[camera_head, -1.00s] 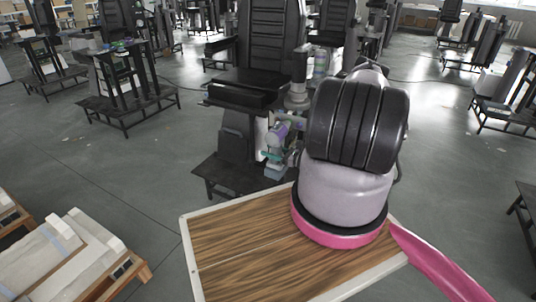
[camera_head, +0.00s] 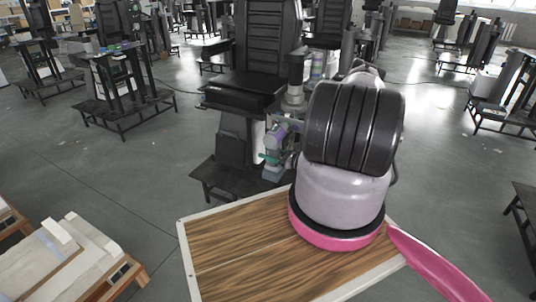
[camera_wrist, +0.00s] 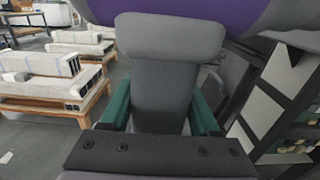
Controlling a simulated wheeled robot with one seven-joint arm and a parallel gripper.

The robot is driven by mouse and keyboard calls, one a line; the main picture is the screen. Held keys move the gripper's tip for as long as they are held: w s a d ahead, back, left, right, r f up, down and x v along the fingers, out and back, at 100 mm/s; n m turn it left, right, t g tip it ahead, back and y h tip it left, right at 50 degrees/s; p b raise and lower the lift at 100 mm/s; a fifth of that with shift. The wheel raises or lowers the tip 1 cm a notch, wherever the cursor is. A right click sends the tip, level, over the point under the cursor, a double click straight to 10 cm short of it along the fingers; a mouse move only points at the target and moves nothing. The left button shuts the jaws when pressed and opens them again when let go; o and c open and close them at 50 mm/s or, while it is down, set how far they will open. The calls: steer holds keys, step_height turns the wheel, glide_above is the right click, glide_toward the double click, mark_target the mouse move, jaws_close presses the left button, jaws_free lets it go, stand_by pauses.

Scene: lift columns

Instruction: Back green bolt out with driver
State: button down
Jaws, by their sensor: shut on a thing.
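The driver (camera_head: 277,134), with a purple body, shows small in the head view in front of the black lift column (camera_head: 268,35). In the wrist view its purple body (camera_wrist: 190,12) crosses the top, and its grey grip (camera_wrist: 168,75) hangs down between my fingers. My gripper (camera_wrist: 160,108) has green fingers, one on each side of the grip, and is shut on it. The gripper also shows in the head view (camera_head: 269,158), partly hidden by my arm. I cannot make out the green bolt or whether the driver's tip touches anything.
A black seat-like ledge (camera_head: 243,90) and a low dark base plate (camera_head: 212,180) belong to the column. Pallets with pale blocks (camera_head: 68,260) stand at lower left. Other column stands (camera_head: 122,85) are behind. Grey floor lies open on both sides.

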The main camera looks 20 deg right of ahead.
steer(key=shift+w+d+r, duration=0.1)
steer(key=shift+w+d, duration=0.35)
steer(key=shift+d, duration=0.05)
stand_by(1.5)
steer(key=shift+s+a, duration=0.45)
steer(key=shift+a, duration=0.05)
stand_by(2.1)
steer(key=shift+s+a, duration=0.8)
steer(key=shift+a, duration=0.25)
steer(key=shift+s+a, duration=0.75)
steer(key=shift+a, duration=0.25)
steer(key=shift+s+a, duration=0.65)
steer(key=shift+a, duration=0.15)
steer(key=shift+s+a, duration=0.6)
steer(key=shift+a, duration=0.2)
